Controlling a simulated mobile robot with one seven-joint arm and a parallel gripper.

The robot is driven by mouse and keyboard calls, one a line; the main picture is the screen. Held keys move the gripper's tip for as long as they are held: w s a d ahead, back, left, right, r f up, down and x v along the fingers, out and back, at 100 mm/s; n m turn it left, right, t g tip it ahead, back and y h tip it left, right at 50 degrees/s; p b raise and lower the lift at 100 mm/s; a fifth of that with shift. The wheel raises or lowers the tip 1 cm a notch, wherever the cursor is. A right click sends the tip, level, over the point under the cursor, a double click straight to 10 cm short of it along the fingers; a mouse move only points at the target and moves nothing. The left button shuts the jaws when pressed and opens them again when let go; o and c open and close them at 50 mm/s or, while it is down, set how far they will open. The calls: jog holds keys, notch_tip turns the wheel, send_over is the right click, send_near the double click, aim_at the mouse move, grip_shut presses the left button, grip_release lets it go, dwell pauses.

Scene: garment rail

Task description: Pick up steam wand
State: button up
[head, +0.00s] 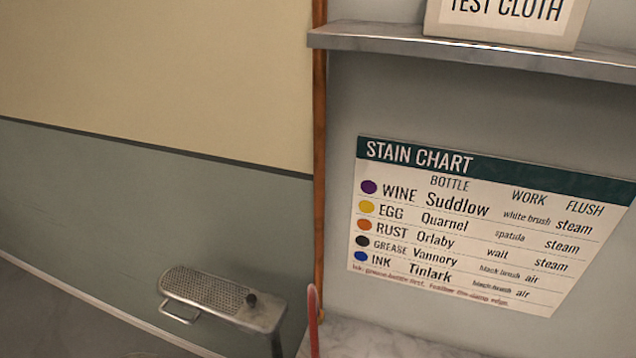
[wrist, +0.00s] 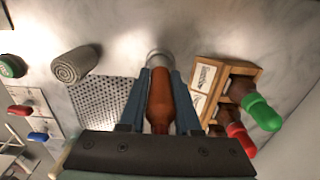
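My gripper is not seen in the head view.
The wrist view shows a perforated plate (wrist: 100,100), a rolled grey cloth (wrist: 76,65) and a wooden rack (wrist: 245,73) with green-capped and red-capped bottles, close on the right. The head view shows a stain chart (head: 480,225), a metal shelf (head: 480,48) and a perforated metal arm (head: 215,290).

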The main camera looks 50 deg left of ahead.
grip_shut()
jog(key=shift+r, duration=0.15)
notch_tip(320, 180, up, 9)
jog(key=shift+f+b, duration=0.1)
jog(key=shift+b, duration=0.4)
jog(key=shift+r, duration=0.5)
